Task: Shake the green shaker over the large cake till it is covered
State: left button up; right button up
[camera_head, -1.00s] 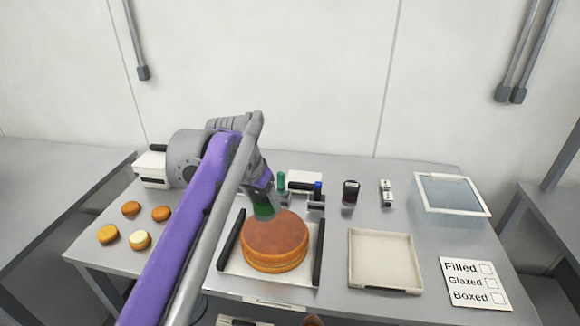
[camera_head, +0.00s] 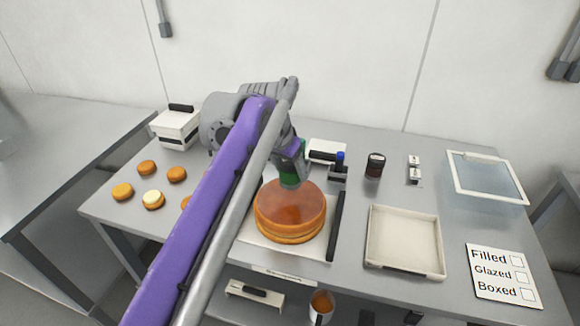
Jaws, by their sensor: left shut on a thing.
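The large cake (camera_head: 290,208), round with a brown top and golden sides, sits on a white board (camera_head: 252,236) with dark side bars. My left gripper (camera_head: 290,166) is shut on the green shaker (camera_head: 290,179), just above the cake's back edge. The arm hides much of the gripper and the upper shaker. Whether the shaker touches the cake cannot be told. No loose topping shows clearly on the cake. My right gripper is not in view.
Several small round cakes (camera_head: 147,167) lie at the left. An empty cream tray (camera_head: 404,242), a sign (camera_head: 503,275) and a glass-topped frame (camera_head: 486,178) are at the right. A dark jar (camera_head: 375,165) and a white box (camera_head: 178,129) stand at the back.

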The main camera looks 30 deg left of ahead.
pick_arm(q)
jog(key=shift+a+f, duration=0.1)
jog(key=shift+a, duration=0.3)
dwell(0.5)
jog(key=shift+a+p, duration=0.3)
jog(key=shift+a, duration=0.05)
